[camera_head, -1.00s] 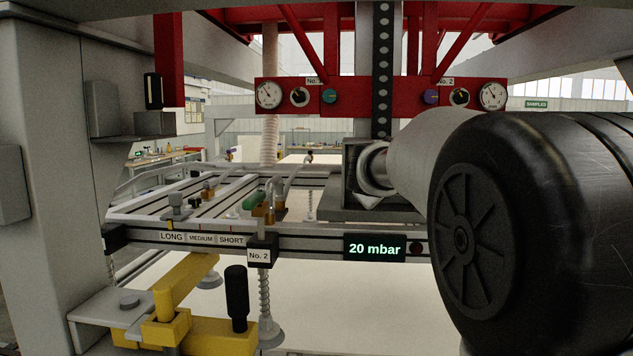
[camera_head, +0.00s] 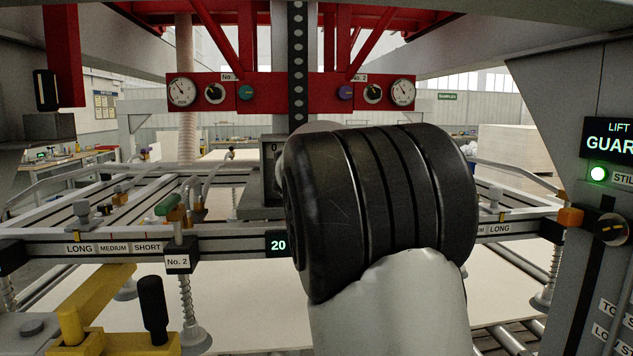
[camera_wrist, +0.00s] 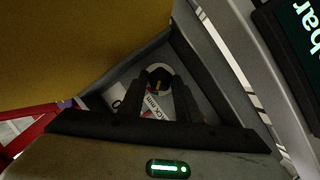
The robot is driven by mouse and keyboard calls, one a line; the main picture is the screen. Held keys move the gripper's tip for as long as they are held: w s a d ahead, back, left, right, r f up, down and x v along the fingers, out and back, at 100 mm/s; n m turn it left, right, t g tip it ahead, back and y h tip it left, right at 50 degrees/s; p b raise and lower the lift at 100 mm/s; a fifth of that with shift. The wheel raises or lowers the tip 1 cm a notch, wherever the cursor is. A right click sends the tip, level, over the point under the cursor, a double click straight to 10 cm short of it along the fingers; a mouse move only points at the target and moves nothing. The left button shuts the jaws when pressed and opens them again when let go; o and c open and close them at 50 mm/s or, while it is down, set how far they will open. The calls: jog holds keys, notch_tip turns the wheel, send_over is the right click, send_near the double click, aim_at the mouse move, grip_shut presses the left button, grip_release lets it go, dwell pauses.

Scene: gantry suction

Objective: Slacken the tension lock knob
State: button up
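In the wrist view, a small round knob (camera_wrist: 159,76) with a pale rim, a dark centre and a small orange mark sits on a grey face beside a partly covered white label. I take it for the tension lock knob, though its label is not fully readable. My gripper (camera_wrist: 158,92) is in front of it, with two dark fingers spread apart on either side of the view to the knob. I cannot tell whether they touch it. In the head view my arm hides the gripper and the knob, near the grey box (camera_head: 271,158) on the dark perforated column.
A red gantry beam (camera_head: 268,93) with gauges and dials crosses behind. A rail (camera_head: 222,242) with suction cups spans the front. A yellow clamp (camera_head: 95,302) with a black handle stands at lower left. A grey post (camera_head: 588,215) with a lit green lamp stands at right.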

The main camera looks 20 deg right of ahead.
jog(key=shift+f+n+b, duration=0.3)
jog(key=shift+b, duration=0.75)
jog(key=b, duration=0.2)
jog(key=n+h+b, duration=0.1)
jog(key=b, duration=0.1)
jog(key=shift+a+f, duration=0.1)
jog(key=shift+f, duration=0.15)
jog(key=n+h+b, duration=0.1)
jog(key=n+b, duration=0.2)
jog(key=b, duration=0.2)
jog(key=shift+t+b, duration=0.35)
jog(key=shift+t, duration=0.05)
jog(key=shift+r+n+h+b, duration=0.1)
jog(key=shift+n+h+b, duration=0.2)
jog(key=shift+n+b, duration=0.3)
jog(key=shift+r, duration=0.1)
jog(key=o, duration=1.1)
jog(key=shift+c, duration=0.2)
